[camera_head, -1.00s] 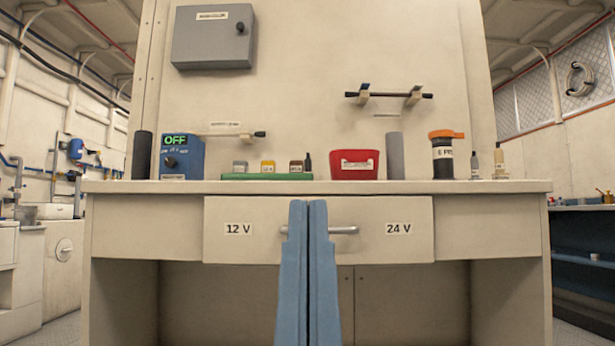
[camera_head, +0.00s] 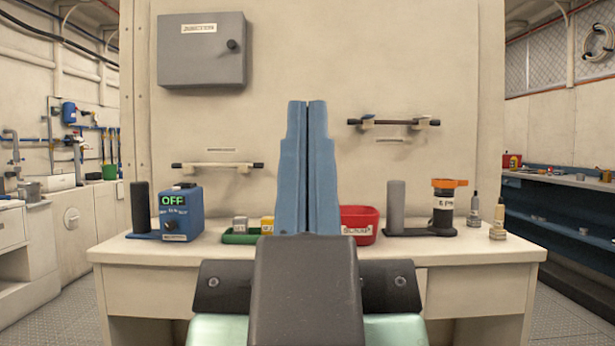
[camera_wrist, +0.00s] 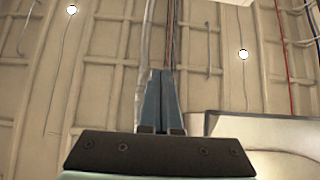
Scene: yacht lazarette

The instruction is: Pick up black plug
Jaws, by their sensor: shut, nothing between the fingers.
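I cannot clearly single out the black plug now. A small dark upright piece on a grey base (camera_head: 474,212) stands at the right of the bench, beside a similar beige piece (camera_head: 498,221). A green tray (camera_head: 236,238) holds small grey and yellow blocks; its right part is hidden behind my gripper. My gripper (camera_head: 307,104) points up in front of the wall, shut and empty, with its blue fingers together. The wrist view also shows the closed fingers (camera_wrist: 161,74), aimed at wall and ceiling panels, with no bench objects there.
The bench (camera_head: 470,252) carries a blue box reading OFF (camera_head: 181,215), a red bin (camera_head: 359,223), dark and grey cylinders, and an orange-topped jar (camera_head: 443,206). Rods on wall brackets (camera_head: 392,123) and a grey junction box (camera_head: 202,50) are behind. Bench space is clear at front.

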